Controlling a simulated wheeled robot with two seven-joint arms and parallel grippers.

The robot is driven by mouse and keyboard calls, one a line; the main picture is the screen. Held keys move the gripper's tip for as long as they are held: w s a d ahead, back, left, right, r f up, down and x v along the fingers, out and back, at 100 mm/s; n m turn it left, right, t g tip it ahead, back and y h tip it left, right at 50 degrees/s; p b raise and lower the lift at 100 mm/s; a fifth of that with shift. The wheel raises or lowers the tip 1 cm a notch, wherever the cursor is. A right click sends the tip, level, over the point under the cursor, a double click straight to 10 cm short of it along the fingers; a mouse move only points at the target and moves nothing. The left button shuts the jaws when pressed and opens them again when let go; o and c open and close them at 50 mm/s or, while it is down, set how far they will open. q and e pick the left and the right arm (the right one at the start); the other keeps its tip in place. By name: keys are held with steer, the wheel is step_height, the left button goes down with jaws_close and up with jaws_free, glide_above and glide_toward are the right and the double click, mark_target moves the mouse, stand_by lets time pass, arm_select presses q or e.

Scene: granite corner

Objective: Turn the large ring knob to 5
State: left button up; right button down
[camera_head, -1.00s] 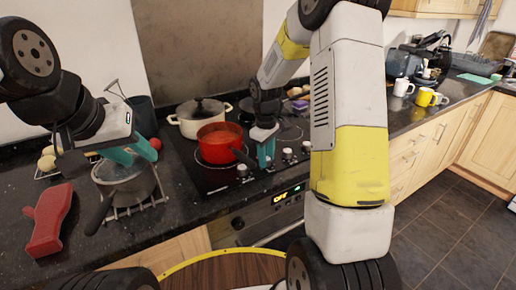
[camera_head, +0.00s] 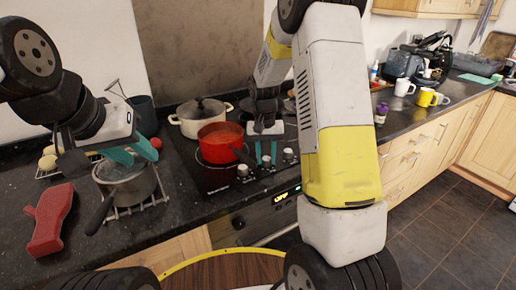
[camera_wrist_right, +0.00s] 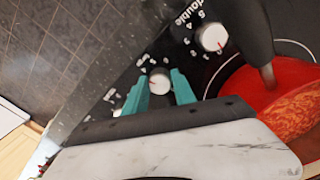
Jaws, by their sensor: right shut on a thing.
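The hob's front control panel has a row of white round knobs. My right gripper (camera_head: 266,153) points down at the panel, its teal fingers on either side of one knob (camera_head: 267,162). In the right wrist view my right gripper (camera_wrist_right: 160,88) is shut on this white knob (camera_wrist_right: 160,82), between its fingertips. Another white knob (camera_wrist_right: 213,38) stands beside printed digits and the word "double". I cannot read which number the gripped knob points to. My left gripper (camera_head: 133,153) is open above the grey saucepan (camera_head: 125,188), away from the knobs.
A red pot (camera_head: 219,143) of sauce stands on the hob near the right gripper, its dark handle reaching towards the knobs. A cream pot (camera_head: 200,117) is behind it. A red block-shaped object (camera_head: 48,222) lies at left. Mugs (camera_head: 426,97) stand on the right counter.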

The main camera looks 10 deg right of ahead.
mark_target(265, 158)
steer(key=m, duration=0.4)
steer(key=shift+w+m, duration=0.15)
steer(key=shift+m, duration=2.15)
steer(key=c, duration=1)
jaws_free()
steer(key=shift+c, duration=0.2)
steer(key=shift+w+a+r, duration=0.1)
steer(key=shift+r, duration=1.85)
steer(key=shift+w+a+r, duration=0.1)
steer(key=shift+r, duration=1.85)
steer(key=shift+s+d+r, duration=0.1)
